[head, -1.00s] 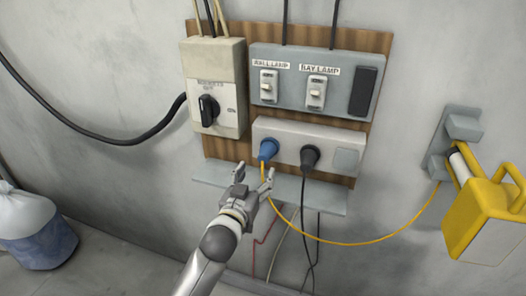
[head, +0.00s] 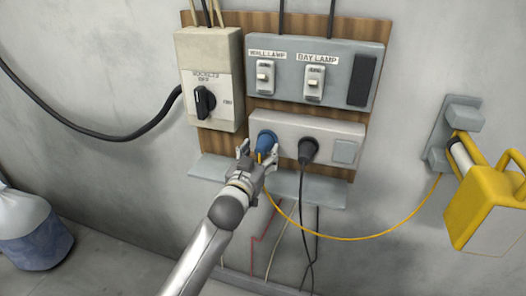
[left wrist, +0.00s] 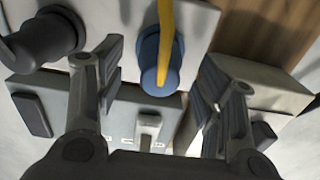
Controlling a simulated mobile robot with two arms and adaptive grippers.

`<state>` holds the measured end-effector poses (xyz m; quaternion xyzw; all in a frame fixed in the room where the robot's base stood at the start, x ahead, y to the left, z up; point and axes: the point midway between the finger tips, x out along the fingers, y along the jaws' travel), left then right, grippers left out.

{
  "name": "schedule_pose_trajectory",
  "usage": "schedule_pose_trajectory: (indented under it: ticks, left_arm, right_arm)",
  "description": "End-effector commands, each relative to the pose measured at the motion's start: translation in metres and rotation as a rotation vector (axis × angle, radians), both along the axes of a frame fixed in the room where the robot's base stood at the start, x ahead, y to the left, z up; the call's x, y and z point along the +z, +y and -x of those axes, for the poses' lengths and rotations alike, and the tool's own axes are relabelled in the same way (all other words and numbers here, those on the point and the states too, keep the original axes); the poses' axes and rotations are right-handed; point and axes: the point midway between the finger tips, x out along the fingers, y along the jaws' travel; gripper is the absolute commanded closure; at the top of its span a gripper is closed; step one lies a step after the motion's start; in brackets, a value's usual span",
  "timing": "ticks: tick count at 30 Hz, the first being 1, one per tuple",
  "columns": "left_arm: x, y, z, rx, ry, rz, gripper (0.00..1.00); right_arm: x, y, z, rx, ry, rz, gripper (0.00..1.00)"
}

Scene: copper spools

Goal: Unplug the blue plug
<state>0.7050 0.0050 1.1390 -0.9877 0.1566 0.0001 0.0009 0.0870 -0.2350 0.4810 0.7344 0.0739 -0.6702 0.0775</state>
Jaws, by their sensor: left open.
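The blue plug (head: 265,141) sits in the left socket of the grey socket strip (head: 292,125) in the head view. A yellow cable leaves it. My left gripper (head: 258,152) is open at the plug, its fingers to either side and just below it. In the left wrist view the blue plug (left wrist: 160,60) shows between the two open fingers of my left gripper (left wrist: 160,90), with a gap on each side. The yellow cable (left wrist: 167,30) runs up from it. My right gripper is not in view.
A black plug (head: 308,150) sits in the socket to the right of the blue one, close to my fingers. A grey shelf (head: 320,190) juts out below. A switch box (head: 210,80) and lamp switches are above. A yellow lamp (head: 485,205) hangs at right.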

Motion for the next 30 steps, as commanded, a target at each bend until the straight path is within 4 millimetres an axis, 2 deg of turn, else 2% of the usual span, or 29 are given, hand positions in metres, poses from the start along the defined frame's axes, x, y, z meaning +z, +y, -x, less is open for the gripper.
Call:
schedule_pose_trajectory:
  ticks: [3,10,30]
  left_arm:
    - [-0.001,-0.005,-0.015,0.0,0.0,0.003,0.38]
    - [0.0,-0.011,-0.032,0.0,-0.001,0.001,0.38]
    - [0.0,-0.011,-0.034,0.0,0.001,0.002,0.38]
  right_arm:
    - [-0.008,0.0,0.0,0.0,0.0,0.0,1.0]
    - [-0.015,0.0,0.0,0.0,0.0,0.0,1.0]
    - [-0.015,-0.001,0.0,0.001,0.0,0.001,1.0]
